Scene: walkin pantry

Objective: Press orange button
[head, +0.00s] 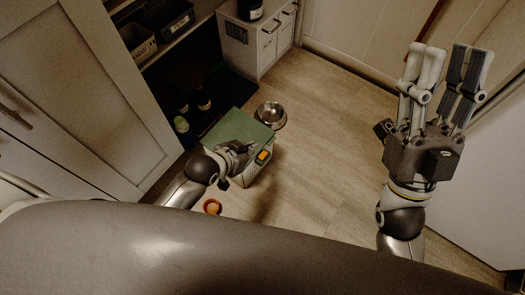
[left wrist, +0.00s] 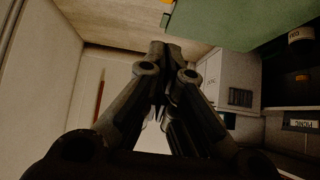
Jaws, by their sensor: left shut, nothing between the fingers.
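The orange button (head: 262,156) shows on the side of a box with a green top (head: 229,124) and pale sides, standing on the floor. In the left wrist view a bit of orange (left wrist: 167,2) shows at the top edge, beside the green surface (left wrist: 225,20). My left gripper (head: 248,146) is close to the box, just above and left of the button in the head view; I cannot tell if it touches. Its fingers (left wrist: 166,55) are shut and empty. My right gripper (head: 440,65) is raised at the right, open and empty, far from the box.
A metal bowl (head: 271,115) stands on the floor behind the box. A small orange-red round item (head: 212,206) lies in front of it. Shelves with dark bins (head: 168,20) and bottles are at the left. A white cabinet (head: 255,42) stands behind. Floor right of the box is clear.

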